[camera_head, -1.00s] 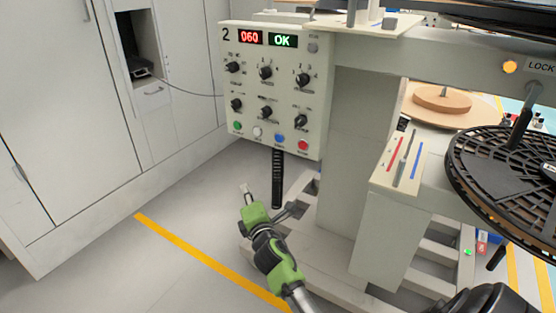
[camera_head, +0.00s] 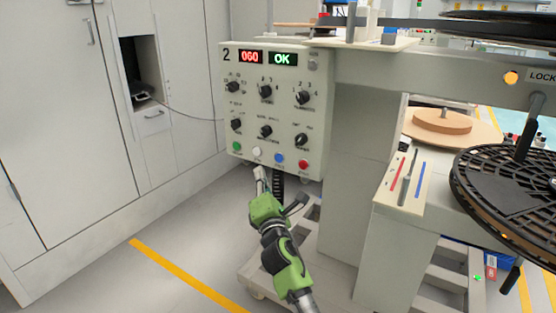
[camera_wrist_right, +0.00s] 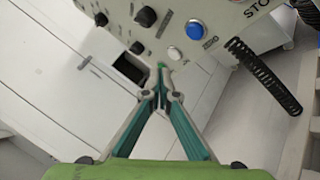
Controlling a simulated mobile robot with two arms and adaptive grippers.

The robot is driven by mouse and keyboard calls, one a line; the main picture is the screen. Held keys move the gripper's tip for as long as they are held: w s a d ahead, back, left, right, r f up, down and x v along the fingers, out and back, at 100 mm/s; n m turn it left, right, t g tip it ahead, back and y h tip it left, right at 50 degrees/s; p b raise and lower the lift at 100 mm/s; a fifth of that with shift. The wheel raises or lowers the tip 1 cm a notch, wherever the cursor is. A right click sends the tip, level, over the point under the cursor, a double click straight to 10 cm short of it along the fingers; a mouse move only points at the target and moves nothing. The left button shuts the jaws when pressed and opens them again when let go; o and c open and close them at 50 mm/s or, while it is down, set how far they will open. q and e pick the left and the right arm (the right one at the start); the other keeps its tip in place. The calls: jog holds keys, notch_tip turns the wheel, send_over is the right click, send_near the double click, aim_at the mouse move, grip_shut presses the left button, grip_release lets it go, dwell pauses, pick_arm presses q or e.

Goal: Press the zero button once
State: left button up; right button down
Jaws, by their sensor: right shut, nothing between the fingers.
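The grey control panel (camera_head: 278,128) marked 2 has a bottom row of buttons: green (camera_head: 236,146), white (camera_head: 257,152), blue (camera_head: 279,158) and red (camera_head: 303,165). In the right wrist view the label beside the blue button (camera_wrist_right: 196,31) seems to read ZERO; the white button (camera_wrist_right: 175,53) is next to it. My right gripper (camera_head: 260,173) is shut and empty, its tips just below the white button in the head view. In the wrist view the tips (camera_wrist_right: 161,74) overlap the area by the green button. Contact with the panel cannot be told. My left gripper is out of view.
The panel displays (camera_head: 268,58) show red digits, apparently 060, and green OK. A black flexible conduit (camera_wrist_right: 262,77) hangs under the panel. The machine column (camera_head: 352,170) stands to the right, with a black reel (camera_head: 500,185) beyond. White cabinets (camera_head: 60,130) stand left; floor between is clear.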

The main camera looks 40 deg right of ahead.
aim_at(279, 158)
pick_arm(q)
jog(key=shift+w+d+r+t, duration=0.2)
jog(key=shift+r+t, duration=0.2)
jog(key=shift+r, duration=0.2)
pick_arm(e)
jog(key=shift+w+d, duration=0.4)
jog(key=shift+d, duration=0.6)
jog(key=shift+w+d, duration=0.45)
jog(key=shift+d, duration=0.55)
jog(key=shift+w+d, duration=0.4)
jog(key=shift+d, duration=0.6)
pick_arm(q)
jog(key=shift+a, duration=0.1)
pick_arm(e)
jog(key=shift+d, duration=0.1)
jog(key=shift+w+d, duration=0.15)
jog(key=shift+d, duration=0.15)
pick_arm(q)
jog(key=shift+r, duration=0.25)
pick_arm(e)
jog(key=shift+w+d, duration=0.15)
jog(key=shift+d, duration=0.2)
jog(key=shift+a, duration=0.1)
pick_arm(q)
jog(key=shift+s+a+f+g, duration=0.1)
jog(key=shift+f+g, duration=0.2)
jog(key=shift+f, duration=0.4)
pick_arm(e)
jog(key=shift+s+a, duration=0.35)
jog(key=shift+a, duration=0.25)
